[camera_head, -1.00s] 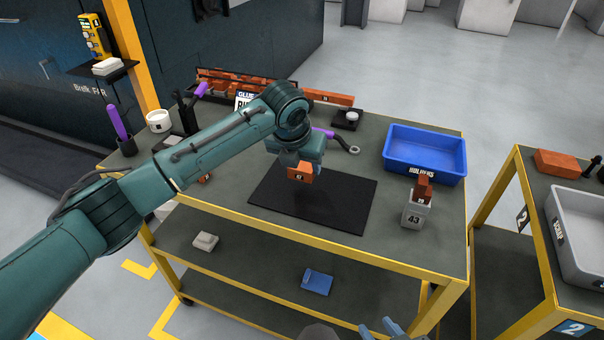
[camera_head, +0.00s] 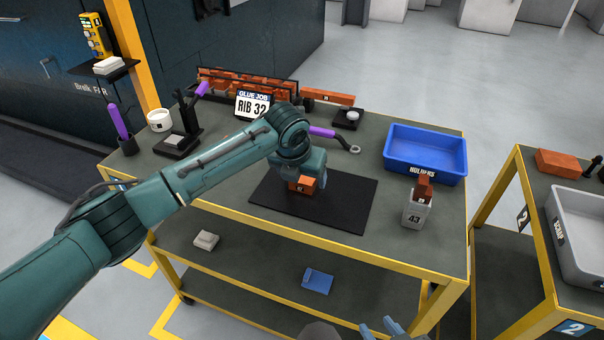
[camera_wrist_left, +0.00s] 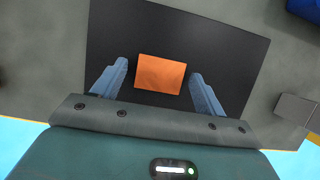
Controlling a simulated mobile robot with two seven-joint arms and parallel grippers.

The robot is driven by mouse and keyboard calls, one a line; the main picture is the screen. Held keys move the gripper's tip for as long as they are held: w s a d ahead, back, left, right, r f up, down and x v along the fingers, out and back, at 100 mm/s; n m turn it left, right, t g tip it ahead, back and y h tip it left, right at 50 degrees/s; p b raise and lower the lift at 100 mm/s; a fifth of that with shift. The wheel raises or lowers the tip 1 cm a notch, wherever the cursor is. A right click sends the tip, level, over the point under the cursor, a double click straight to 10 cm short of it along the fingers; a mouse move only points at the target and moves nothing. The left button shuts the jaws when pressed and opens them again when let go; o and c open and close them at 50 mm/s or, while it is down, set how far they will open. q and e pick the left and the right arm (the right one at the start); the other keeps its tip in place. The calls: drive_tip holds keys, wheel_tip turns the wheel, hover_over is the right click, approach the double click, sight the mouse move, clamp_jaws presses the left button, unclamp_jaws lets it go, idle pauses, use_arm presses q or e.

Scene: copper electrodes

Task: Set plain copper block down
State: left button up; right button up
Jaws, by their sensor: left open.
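The orange copper block (camera_head: 302,186) sits on the black mat (camera_head: 345,208), with a small dark label on its front side. In the left wrist view the block (camera_wrist_left: 160,74) lies between the two fingers, with a gap visible on each side. My left gripper (camera_wrist_left: 163,85) is open, low over the mat with its fingers on either side of the block. In the head view the gripper partly covers the block's top. Blue fingers of my right gripper (camera_head: 380,328) show at the bottom edge; how far they are open is unclear.
A blue holders bin (camera_head: 428,140) stands at the back right of the table. A grey block marked 43 (camera_head: 415,213) with a copper piece on it stands right of the mat. A sign reading RIB 32 (camera_head: 252,104), a purple-handled tool (camera_head: 325,133) and a copper rack (camera_head: 232,85) are behind.

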use_arm(q)
drive_tip(key=v, duration=1.2)
drive_tip(key=shift+r, duration=0.2)
